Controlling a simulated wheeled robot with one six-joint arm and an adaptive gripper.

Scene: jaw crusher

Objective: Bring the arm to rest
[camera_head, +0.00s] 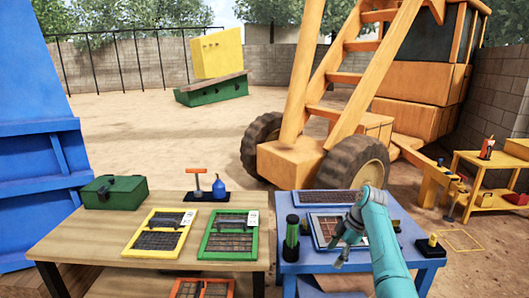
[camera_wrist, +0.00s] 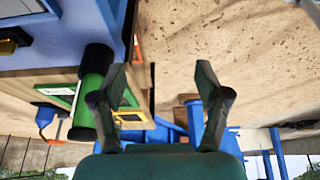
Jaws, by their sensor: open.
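My teal arm (camera_head: 385,250) reaches in from the lower right over the blue table (camera_head: 405,235). My gripper (camera_head: 343,248) is at its end, above the table's front part, to the right of a green cylinder with black ends (camera_head: 291,238). In the wrist view, my gripper's (camera_wrist: 162,75) two dark fingers are spread apart with nothing between them. The green cylinder (camera_wrist: 95,88) shows there just left of the left finger; I cannot tell the exact gap.
Framed panels, yellow (camera_head: 148,252) and green (camera_head: 206,255), lie on the wooden table (camera_head: 95,240) at left. A green toolbox (camera_head: 114,190) stands behind them. A black-and-yellow item (camera_head: 430,246) sits at the blue table's right edge. Open sandy ground lies behind.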

